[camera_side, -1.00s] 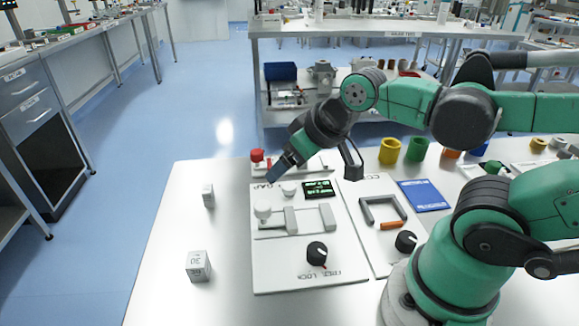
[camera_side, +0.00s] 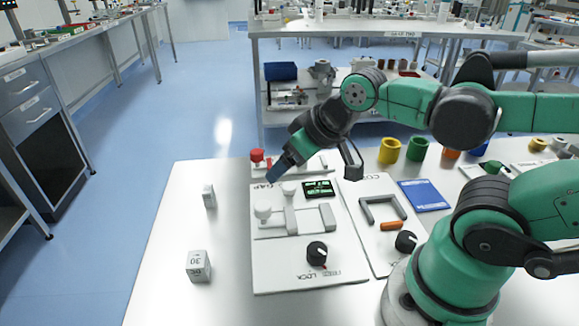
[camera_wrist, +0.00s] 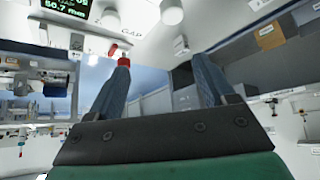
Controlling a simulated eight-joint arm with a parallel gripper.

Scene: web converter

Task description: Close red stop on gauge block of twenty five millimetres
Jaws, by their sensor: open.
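The red stop (camera_side: 257,156) has a red knob and sits at the left end of a pale rail at the back of the GAP panel (camera_side: 275,275). In the wrist view its red top (camera_wrist: 123,62) shows right by my left fingertip; I cannot tell if they touch. My gripper (camera_side: 273,175) is open, tilted down to the left over the panel's back left corner, just in front of the stop. Its fingers are wide apart and empty in the wrist view (camera_wrist: 161,65). A thin upright block (camera_side: 209,196) stands left of the panel, its marking unreadable. A larger block (camera_side: 199,266) reads 30.
The panel carries two white knobs (camera_side: 263,211), a grey jaw slide (camera_side: 327,217), a lit display (camera_side: 319,188) and a black lock dial (camera_side: 317,252). To the right are a second panel (camera_side: 384,263), a blue booklet (camera_side: 424,195) and coloured cups (camera_side: 390,150). The table's left front is mostly clear.

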